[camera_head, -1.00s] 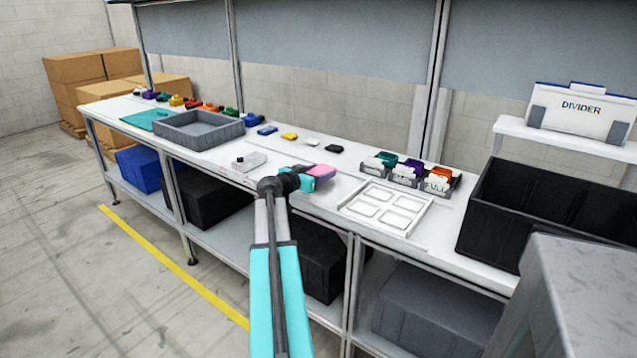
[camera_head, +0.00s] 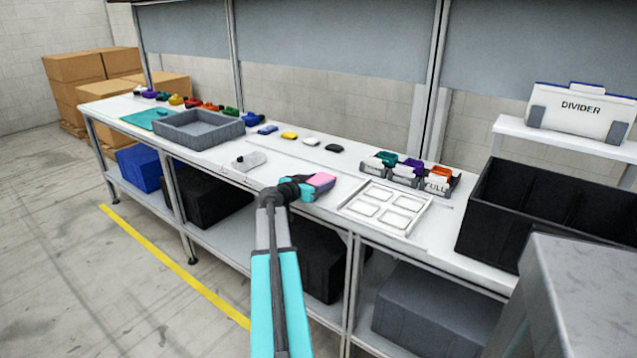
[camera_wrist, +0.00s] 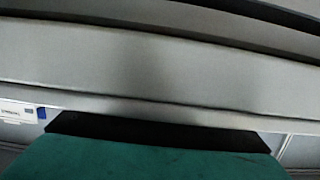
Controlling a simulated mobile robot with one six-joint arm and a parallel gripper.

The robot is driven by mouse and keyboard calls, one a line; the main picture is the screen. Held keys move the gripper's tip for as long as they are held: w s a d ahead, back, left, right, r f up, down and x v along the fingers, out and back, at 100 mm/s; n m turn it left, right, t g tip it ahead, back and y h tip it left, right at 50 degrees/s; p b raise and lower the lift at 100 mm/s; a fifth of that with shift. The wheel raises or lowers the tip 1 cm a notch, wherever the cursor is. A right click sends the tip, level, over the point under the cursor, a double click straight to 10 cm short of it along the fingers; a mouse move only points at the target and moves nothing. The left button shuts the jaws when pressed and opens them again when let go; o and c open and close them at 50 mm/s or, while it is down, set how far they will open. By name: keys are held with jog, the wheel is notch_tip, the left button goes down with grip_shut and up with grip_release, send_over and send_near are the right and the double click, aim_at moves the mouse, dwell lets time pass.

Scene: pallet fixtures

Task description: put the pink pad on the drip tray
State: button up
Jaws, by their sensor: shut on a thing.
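The pink pad (camera_head: 321,180) is held at the end of my arm, above the front part of the white bench top. My gripper (camera_head: 307,188) is shut on it, with teal parts showing at the pad's near side. A shallow grey tray (camera_head: 222,138) with raised walls, which looks like the drip tray, stands farther left on the bench, well apart from the pad. It looks empty. In the wrist view a teal surface (camera_wrist: 150,162) and a dark strip fill the bottom; the pink pad cannot be made out there.
A white tray with several compartments (camera_head: 385,207) lies right of my gripper. A small grey block (camera_head: 249,160) lies between gripper and grey tray. Small coloured items line the back. A labelled rack (camera_head: 410,173) and black bin (camera_head: 540,215) stand right.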

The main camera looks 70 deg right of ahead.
jog(key=shift+f, duration=0.15)
jog(key=o, duration=1.1)
jog(key=shift+r, duration=0.25)
jog(key=b+v, duration=0.1)
jog(key=v, duration=1.1)
jog(key=shift+f, duration=0.1)
